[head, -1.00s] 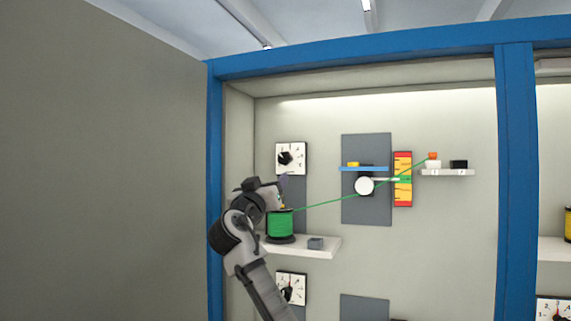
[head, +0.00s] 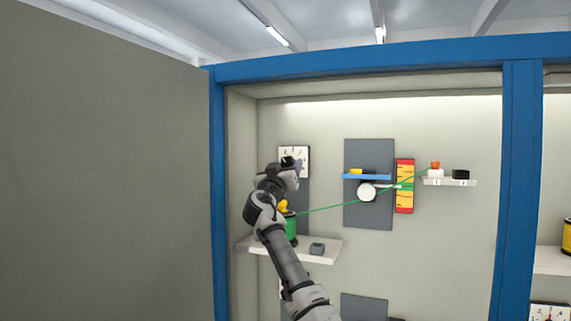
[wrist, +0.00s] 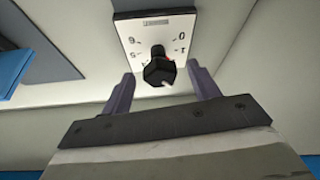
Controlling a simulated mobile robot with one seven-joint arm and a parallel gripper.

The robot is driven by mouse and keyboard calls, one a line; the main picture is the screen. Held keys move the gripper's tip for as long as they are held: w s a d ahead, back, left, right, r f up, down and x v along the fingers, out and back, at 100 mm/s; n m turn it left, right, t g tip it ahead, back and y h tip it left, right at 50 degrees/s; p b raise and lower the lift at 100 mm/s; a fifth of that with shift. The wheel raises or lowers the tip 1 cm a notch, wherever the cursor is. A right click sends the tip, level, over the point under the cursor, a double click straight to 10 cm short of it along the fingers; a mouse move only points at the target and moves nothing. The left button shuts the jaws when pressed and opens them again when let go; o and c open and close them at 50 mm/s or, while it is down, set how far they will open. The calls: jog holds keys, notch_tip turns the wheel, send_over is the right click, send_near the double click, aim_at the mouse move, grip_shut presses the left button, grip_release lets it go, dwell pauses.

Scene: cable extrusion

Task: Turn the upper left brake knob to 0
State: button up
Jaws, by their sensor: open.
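The upper left brake knob (wrist: 159,69) is black with a pale pointer mark and sits on a white numbered dial plate (wrist: 185,22). In the wrist view the plate appears upside down. My gripper (wrist: 153,80) is open, with one finger on each side of the knob and gaps between fingers and knob; I cannot tell the depth between them. In the head view the dial plate (head: 301,154) is at the upper left of the bay, and my gripper (head: 293,165) is in front of it, hiding the knob.
A green cable spool (head: 291,228) stands on a white shelf (head: 330,247) below the dial, partly behind my arm. A green cable (head: 340,206) runs right past a white wheel (head: 366,192) and a coloured scale (head: 404,186). A blue post (head: 218,190) stands left.

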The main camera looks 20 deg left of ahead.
jog(key=c, duration=1)
jog(key=shift+o, duration=0.2)
jog(key=shift+n, duration=0.3)
jog(key=n+y, duration=0.2)
jog(key=n, duration=0.1)
jog(key=n+g+y, duration=0.1)
jog(key=n, duration=0.1)
jog(key=shift+d, duration=0.25)
jog(key=n, duration=0.1)
jog(key=n+y, duration=0.1)
jog(key=n, duration=0.1)
jog(key=n+g, duration=0.1)
jog(key=shift+d+r+n+y, duration=0.15)
jog(key=shift+r+n+y, duration=0.15)
jog(key=shift+n, duration=0.1)
jog(key=n, duration=0.2)
jog(key=n+g+y, duration=0.1)
jog(key=n, duration=0.1)
jog(key=shift+d+r+g, duration=0.1)
jog(key=shift+g, duration=0.2)
jog(key=shift+r+n+g, duration=0.1)
jog(key=shift+n+g, duration=0.4)
jog(key=shift+n, duration=0.75)
jog(key=shift+r+n+g, duration=0.1)
jog(key=shift+n+g, duration=0.4)
jog(key=shift+n, duration=0.75)
